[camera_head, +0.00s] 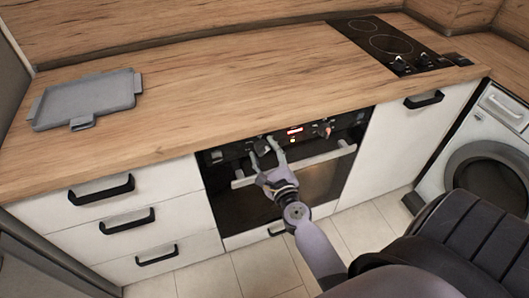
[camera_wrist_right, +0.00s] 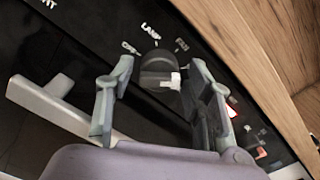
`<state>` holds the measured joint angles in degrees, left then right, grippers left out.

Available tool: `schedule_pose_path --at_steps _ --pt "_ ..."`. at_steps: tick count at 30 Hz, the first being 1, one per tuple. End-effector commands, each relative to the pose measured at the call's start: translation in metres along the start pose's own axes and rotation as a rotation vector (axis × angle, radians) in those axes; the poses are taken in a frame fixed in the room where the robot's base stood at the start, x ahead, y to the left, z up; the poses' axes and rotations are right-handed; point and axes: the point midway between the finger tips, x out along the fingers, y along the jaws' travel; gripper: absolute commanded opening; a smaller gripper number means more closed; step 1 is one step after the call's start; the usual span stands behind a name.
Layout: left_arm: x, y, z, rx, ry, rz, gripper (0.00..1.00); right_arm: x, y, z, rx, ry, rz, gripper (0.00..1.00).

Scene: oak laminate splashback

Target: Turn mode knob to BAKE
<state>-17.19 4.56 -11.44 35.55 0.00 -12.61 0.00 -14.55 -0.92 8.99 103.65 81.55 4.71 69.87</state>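The black oven's control panel (camera_head: 240,151) runs under the worktop edge, with a small lit red display (camera_head: 295,131). In the right wrist view a dark round knob (camera_wrist_right: 158,70) carries a pale mark on its lower right side. Printed labels arc around it; LAMP is legible, and a label beside it seems to read OFF. My right gripper (camera_head: 267,149) is at the left part of the panel. In the wrist view its two fingers (camera_wrist_right: 162,72) stand apart on either side of the knob, with visible gaps. BAKE is not legible. My left gripper is not in view.
The oven's pale handle bar (camera_head: 329,157) runs just below the panel, close to my right gripper. The wooden worktop (camera_head: 210,90) overhangs above. A grey tray (camera_head: 86,100) lies at left, and a black hob (camera_head: 385,43) is at back right.

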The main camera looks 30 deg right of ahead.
Motion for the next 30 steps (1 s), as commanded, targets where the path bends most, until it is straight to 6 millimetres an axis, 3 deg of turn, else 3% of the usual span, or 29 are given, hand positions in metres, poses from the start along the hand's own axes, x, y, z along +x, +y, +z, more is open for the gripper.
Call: schedule_pose_path --at_steps 10,14,24,30 --pt "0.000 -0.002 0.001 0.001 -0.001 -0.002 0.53 -0.001 0.000 0.001 -0.001 -0.001 0.001 0.54" --pt "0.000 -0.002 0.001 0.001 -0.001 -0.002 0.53 -0.010 0.000 0.000 -0.005 0.000 0.003 0.54" --pt "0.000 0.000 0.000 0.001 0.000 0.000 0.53 -0.080 0.001 -0.001 -0.005 0.000 0.006 0.54" --pt "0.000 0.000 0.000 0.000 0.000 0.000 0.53 -0.110 0.001 0.000 -0.002 0.000 0.002 0.54"
